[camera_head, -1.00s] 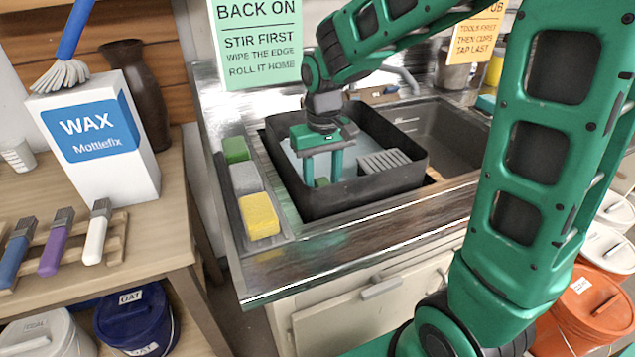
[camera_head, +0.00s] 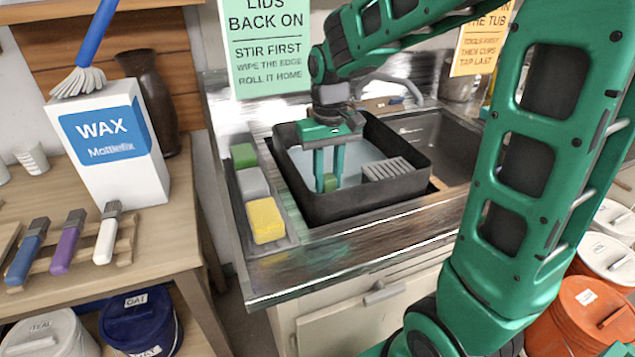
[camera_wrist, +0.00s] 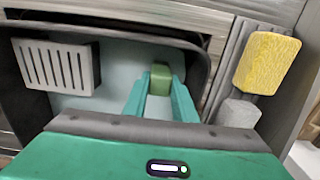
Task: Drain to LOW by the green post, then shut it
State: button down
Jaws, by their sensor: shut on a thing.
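A black tub (camera_head: 365,204) sits in the sink counter with pale, bluish water (camera_head: 360,153) in it. A short green post (camera_head: 330,184) stands inside the tub, towards its near left side. It also shows in the wrist view (camera_wrist: 160,76). My gripper (camera_head: 327,180) reaches straight down into the tub, its two fingers on either side of the post and shut on it. In the wrist view my gripper (camera_wrist: 160,88) has the post between its fingertips. I cannot make out a LOW mark. The post's foot is hidden.
A grey slotted block (camera_head: 388,168) is at the tub's right side. Green, grey and yellow sponges (camera_head: 265,220) lie in a tray left of the tub. An empty basin (camera_head: 445,135) is to the right. A table with a wax box (camera_head: 110,150) stands at left.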

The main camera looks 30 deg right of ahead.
jog(key=c, duration=1.4)
grip_release()
jog(key=shift+r, duration=0.25)
jog(key=shift+c, duration=0.2)
notch_tip(320, 180, up, 11)
jog(key=shift+f, duration=0.2)
jog(key=shift+w, duration=0.1)
jog(key=shift+c, duration=0.4)
jog(key=c, duration=1)
jog(key=n, duration=0.5)
jog(key=shift+n, duration=0.4)
grip_shut()
jog(key=shift+f, duration=3.25)
